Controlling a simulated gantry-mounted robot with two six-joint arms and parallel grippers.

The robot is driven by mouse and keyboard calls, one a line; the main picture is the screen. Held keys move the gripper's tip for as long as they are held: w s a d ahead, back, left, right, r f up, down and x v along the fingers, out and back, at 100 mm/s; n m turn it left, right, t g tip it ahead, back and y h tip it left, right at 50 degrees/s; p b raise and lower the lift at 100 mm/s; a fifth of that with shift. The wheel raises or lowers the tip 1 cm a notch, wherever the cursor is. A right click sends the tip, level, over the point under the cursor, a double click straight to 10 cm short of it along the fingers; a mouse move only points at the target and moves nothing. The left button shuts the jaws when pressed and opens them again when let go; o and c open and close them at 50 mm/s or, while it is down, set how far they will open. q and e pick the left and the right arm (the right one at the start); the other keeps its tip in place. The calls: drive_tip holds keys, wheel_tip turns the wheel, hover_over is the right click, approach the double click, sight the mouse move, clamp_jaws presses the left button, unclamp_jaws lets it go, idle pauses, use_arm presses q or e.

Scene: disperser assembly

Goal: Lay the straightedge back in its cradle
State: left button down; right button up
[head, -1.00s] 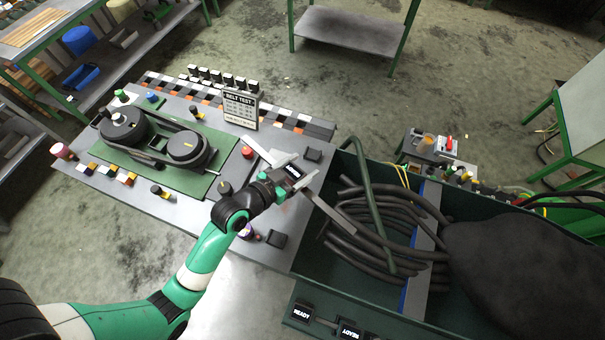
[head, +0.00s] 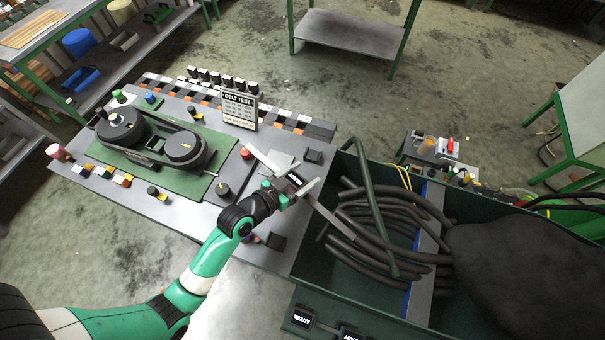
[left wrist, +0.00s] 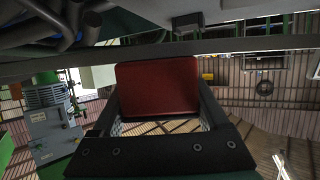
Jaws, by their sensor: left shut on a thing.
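My left gripper (head: 303,189) is over the right end of the bench plate, close to the green bin's left wall. It is shut on the straightedge (head: 329,216), a long thin grey bar. The bar runs from upper left to lower right, its lower end over the bin's edge. In the left wrist view the bar (left wrist: 250,47) crosses the top, beyond a red panel (left wrist: 158,88) between the fingers. My right gripper is not in view.
The green bin (head: 320,262) holds several black hoses (head: 385,215) and a dark bag-like mass (head: 530,260). A belt and pulley rig (head: 150,140) stands at the left of the plate. A "BELT TEST" sign (head: 239,108) stands at its back edge.

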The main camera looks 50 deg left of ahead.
use_arm(q)
drive_tip(key=shift+f, duration=0.1)
unclamp_jaws()
drive_tip(key=shift+r, duration=0.2)
drive_tip(key=p+v, duration=0.2)
drive_tip(key=v, duration=1)
drive_tip(key=shift+r, duration=0.35)
